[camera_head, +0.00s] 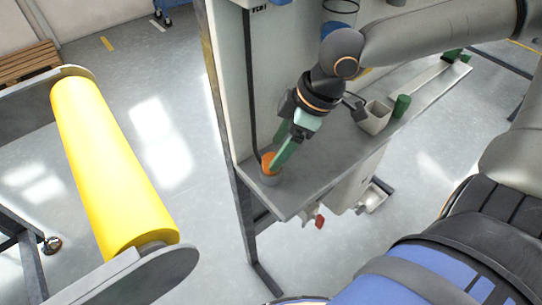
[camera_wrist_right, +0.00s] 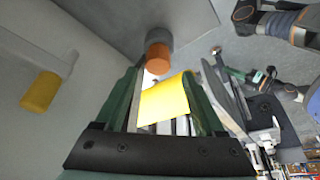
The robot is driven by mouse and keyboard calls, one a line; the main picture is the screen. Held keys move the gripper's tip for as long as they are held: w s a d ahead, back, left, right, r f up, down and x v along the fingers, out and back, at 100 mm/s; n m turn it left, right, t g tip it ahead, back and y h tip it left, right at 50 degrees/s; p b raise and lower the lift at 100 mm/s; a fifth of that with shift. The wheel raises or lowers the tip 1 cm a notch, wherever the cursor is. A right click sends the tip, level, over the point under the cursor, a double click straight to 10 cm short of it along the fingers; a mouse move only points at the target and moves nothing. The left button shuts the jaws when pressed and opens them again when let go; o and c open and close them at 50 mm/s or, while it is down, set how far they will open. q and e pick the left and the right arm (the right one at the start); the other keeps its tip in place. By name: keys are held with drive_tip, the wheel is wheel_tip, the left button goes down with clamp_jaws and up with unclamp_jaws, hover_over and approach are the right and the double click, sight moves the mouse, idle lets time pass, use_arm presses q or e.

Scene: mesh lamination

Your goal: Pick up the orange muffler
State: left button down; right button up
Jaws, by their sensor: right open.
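The orange muffler (camera_head: 268,160) is a short orange cylinder in a grey round base, at the near left corner of the grey shelf. In the right wrist view the muffler (camera_wrist_right: 158,57) appears just beyond the fingertips, roughly between them. My right gripper (camera_head: 275,160) has green fingers reaching down at the muffler and partly covering it. Its two fingers (camera_wrist_right: 162,76) are spread apart in the wrist view, and I cannot tell whether they touch the muffler. What looks like my left gripper (camera_wrist_right: 234,70) shows small in the wrist view; its jaws are unclear.
A large yellow roll (camera_head: 115,165) lies in a grey frame at left. On the shelf (camera_head: 325,165) stand a pale square cup (camera_head: 376,117) and a green cylinder (camera_head: 401,106). A grey upright panel (camera_head: 228,70) borders the shelf. Open floor lies between roll and shelf.

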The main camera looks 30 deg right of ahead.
sight(271, 158)
drive_tip(key=x, duration=0.2)
drive_tip(key=b+x, duration=0.1)
drive_tip(key=x, duration=0.1)
drive_tip(key=shift+d+f, duration=0.1)
drive_tip(key=shift+d, duration=0.15)
drive_tip(key=shift+w+a+f+b, duration=0.2)
drive_tip(key=shift+f+b, duration=0.15)
clamp_jaws()
